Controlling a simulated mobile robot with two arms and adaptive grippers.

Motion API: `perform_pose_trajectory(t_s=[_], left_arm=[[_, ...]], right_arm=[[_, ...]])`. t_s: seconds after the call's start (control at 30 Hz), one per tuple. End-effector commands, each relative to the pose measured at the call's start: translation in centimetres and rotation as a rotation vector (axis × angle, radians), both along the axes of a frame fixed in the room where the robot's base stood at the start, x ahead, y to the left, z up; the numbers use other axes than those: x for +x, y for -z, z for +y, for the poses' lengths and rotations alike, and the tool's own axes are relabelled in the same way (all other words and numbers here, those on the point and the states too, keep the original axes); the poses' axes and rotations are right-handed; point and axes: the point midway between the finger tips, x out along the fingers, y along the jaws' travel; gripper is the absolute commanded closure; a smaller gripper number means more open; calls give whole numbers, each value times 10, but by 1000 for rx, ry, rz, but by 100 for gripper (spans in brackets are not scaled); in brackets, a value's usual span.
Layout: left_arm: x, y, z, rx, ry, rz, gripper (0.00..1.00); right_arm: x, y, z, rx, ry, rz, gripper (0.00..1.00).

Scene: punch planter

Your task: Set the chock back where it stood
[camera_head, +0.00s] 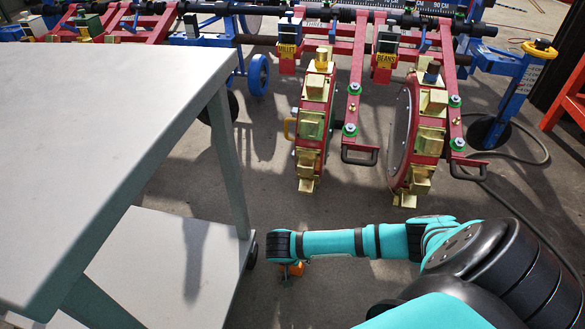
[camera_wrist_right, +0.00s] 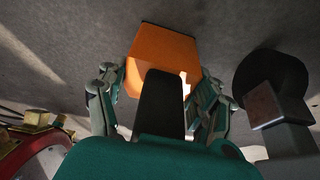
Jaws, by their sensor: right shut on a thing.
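The orange chock (camera_wrist_right: 165,58) is between the fingers of my right gripper (camera_wrist_right: 160,88) in the right wrist view, close to the concrete floor. Whether it touches the floor is hard to tell. In the head view only a small part of the chock (camera_head: 297,269) shows below the end of my right arm, with the right gripper (camera_head: 290,273) mostly hidden under the wrist. A dark caster wheel (camera_wrist_right: 262,72) stands to the right of the chock in the wrist view, apart from it. My left gripper is not in view.
A grey cart's top (camera_head: 110,100) and lower shelf (camera_head: 160,265) fill the left; its caster (camera_head: 252,256) is beside my right wrist. The red and blue planter with punch wheels (camera_head: 313,130) stands at the back. A cable (camera_head: 535,160) lies at right. Floor between is clear.

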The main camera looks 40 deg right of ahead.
Motion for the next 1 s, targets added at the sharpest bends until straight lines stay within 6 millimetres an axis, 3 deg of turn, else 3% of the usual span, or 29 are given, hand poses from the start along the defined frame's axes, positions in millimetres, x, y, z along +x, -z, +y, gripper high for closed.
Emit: perform_pose_trajectory(t_s=[0.17,0.2,0.4,0.77,1.0], left_arm=[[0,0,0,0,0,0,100],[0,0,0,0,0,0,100],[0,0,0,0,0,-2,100],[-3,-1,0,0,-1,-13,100],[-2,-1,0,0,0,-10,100]], right_arm=[[-1,1,2,3,-3,3,92],[-1,1,2,3,-3,3,33],[-1,1,1,2,-2,2,7],[0,-4,2,1,-1,-2,6],[-8,-41,15,2,-4,-3,6]])
